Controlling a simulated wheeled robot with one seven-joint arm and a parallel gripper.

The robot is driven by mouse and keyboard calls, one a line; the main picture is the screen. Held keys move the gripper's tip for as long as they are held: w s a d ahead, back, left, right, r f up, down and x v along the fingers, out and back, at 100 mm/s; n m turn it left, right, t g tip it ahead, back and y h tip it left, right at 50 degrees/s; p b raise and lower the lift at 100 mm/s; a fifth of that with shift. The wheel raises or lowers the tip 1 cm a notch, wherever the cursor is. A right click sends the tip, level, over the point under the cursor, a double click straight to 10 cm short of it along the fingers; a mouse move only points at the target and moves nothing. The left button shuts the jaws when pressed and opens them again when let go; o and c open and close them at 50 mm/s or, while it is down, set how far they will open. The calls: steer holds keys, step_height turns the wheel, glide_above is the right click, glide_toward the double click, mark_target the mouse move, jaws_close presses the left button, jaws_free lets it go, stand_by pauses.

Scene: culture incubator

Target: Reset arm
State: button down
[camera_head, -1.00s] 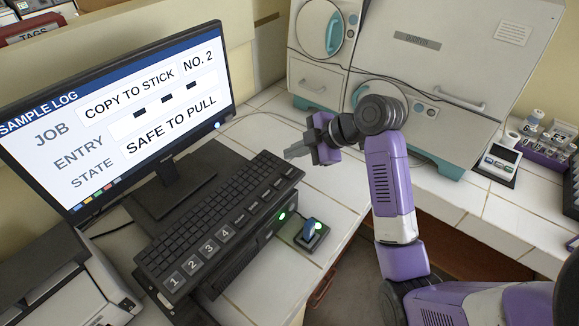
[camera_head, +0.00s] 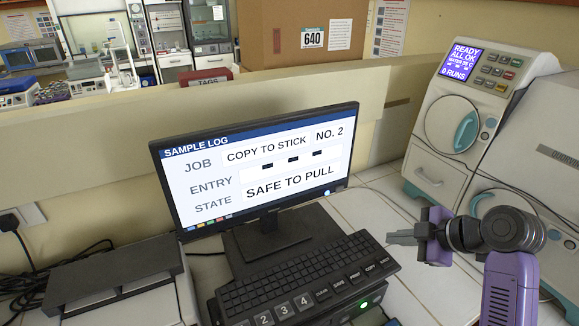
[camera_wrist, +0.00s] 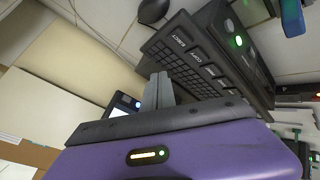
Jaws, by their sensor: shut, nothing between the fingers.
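My gripper (camera_head: 400,238) is shut and empty. It is held in the air to the right of the monitor, above the tiled bench, with its fingers pointing left. In the wrist view its closed fingers (camera_wrist: 159,90) show in front of the keyboard edge, with my purple wrist below. The monitor (camera_head: 262,170) reads "COPY TO STICK", "NO. 2" and "SAFE TO PULL". The black keyboard (camera_head: 300,275) lies in front of it on a dark unit with a lit green light. The gripper appears apart from all of these.
A printer-like box (camera_head: 125,285) sits at the left. A low partition (camera_head: 90,140) runs behind the monitor. White tiled bench (camera_head: 375,215) is free between monitor and incubator.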

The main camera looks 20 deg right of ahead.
steer(key=w+d+r+m+t+h, duration=0.3)
steer(key=d+r+m+t+h, duration=0.1)
steer(key=d+r+m, duration=0.25)
steer(key=s+a+f+m+b, duration=0.1)
steer(key=s+a+f, duration=0.2)
steer(key=s+a, duration=0.6)
steer(key=s+a+f+m+t+y+b, duration=0.1)
steer(key=s+a+f, duration=0.3)
steer(key=s+a, duration=0.6)
steer(key=s+a+f+m+b, duration=0.2)
steer(key=s+a+f+m, duration=0.1)
steer(key=s+a, duration=0.7)
steer(key=s+f, duration=0.1)
steer(key=s, duration=0.3)
steer(key=shift+s+a+f+t+y, duration=0.15)
steer(key=shift+s+f+t+y, duration=0.1)
steer(key=shift+t+y, duration=0.15)
